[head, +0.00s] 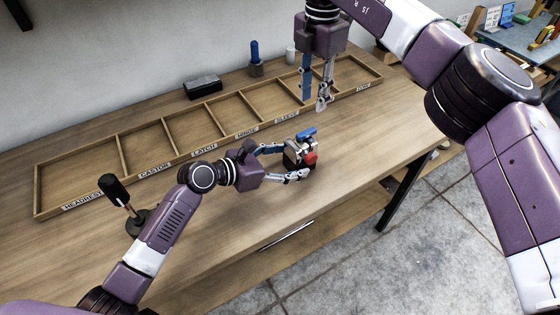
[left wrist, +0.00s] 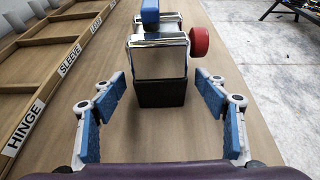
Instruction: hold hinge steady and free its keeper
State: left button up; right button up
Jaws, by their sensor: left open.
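The hinge (head: 292,158) stands on the wooden workbench as a shiny metal block on a black base. It has a red knob (head: 311,156) on its right side and a blue part (head: 306,134) on top; I cannot tell which is the keeper. My left gripper (head: 284,163) is open, with its fingers spread at the hinge's two sides. In the left wrist view the metal block (left wrist: 160,62) lies ahead, between and beyond the fingertips (left wrist: 157,85), with gaps on both sides. My right gripper (head: 314,100) hangs pointing down above and behind the hinge, open and empty.
A divided wooden tray (head: 118,150) with labelled, empty compartments runs along the bench behind the hinge. A black-handled tool (head: 114,190) stands at left. A black box (head: 202,86) and a blue-handled item (head: 255,57) sit behind the tray. The bench (head: 365,160) is clear right of the hinge.

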pick_arm(q)
jog(key=x, duration=0.2)
jog(key=shift+w+d+f, duration=0.1)
jog(key=shift+w+d, duration=0.15)
jog(key=shift+w+d+f, duration=0.25)
jog(key=shift+w+d, duration=0.1)
jog(key=shift+d, duration=0.1)
jog(key=shift+c, duration=0.4)
jog(key=c, duration=1.7)
pick_arm(e)
jog(key=shift+o, duration=0.6)
